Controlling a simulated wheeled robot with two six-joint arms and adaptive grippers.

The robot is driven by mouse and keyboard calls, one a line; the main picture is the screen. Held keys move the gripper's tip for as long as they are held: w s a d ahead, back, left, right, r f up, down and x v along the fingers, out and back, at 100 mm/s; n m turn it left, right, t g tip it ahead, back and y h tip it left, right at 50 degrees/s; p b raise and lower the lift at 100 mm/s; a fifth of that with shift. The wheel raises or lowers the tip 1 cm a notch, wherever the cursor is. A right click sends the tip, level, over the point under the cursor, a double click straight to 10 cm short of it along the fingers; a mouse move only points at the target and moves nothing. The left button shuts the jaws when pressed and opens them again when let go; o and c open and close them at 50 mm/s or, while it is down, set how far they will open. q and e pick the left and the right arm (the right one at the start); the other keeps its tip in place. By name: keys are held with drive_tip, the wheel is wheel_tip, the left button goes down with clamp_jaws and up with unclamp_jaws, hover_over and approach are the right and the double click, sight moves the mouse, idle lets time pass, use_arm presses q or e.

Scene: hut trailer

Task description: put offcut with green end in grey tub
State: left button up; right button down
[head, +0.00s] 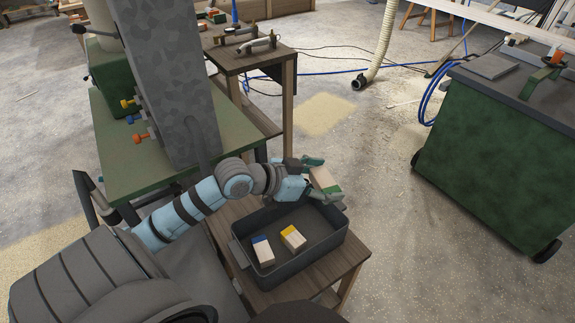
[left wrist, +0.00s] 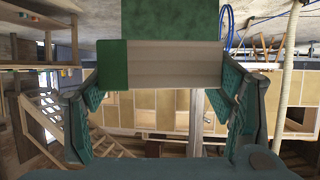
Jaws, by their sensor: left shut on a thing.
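My left gripper (head: 318,180) is shut on the offcut with the green end (head: 322,178). In the left wrist view the offcut (left wrist: 170,66) spans between the two finger pads of the gripper (left wrist: 163,95), its green end at the left. The grey tub (head: 240,252) stands on a small wooden table. The held offcut is above the tub's far right rim. Inside the tub lie an offcut with a blue end (head: 263,252) and an offcut with a yellow end (head: 293,238), apart from each other. My right gripper is not in view.
The small wooden table (head: 340,262) under the tub has a narrow bare strip at the right. A green bench (head: 150,165) is at the left, a wooden stand (head: 250,55) behind. A dark green cabinet (head: 495,150) stands at the right.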

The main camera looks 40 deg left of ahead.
use_arm(q)
drive_tip(key=w+a+f+n+t+y+b, duration=0.1)
drive_tip(key=w+a+f+n+y+b, duration=0.2)
drive_tip(key=w+a+f, duration=0.15)
drive_tip(key=b, duration=0.6)
hover_over(313, 229)
wheel_tip(313, 229, down, 14)
wheel_tip(313, 229, down, 5)
drive_tip(key=shift+b, duration=1.1)
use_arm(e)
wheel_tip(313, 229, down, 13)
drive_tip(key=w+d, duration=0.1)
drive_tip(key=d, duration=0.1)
use_arm(q)
drive_tip(key=shift+f+b, duration=0.3)
drive_tip(key=shift+f, duration=0.25)
drive_tip(key=o, duration=1.2)
drive_tip(key=shift+c, duration=0.2)
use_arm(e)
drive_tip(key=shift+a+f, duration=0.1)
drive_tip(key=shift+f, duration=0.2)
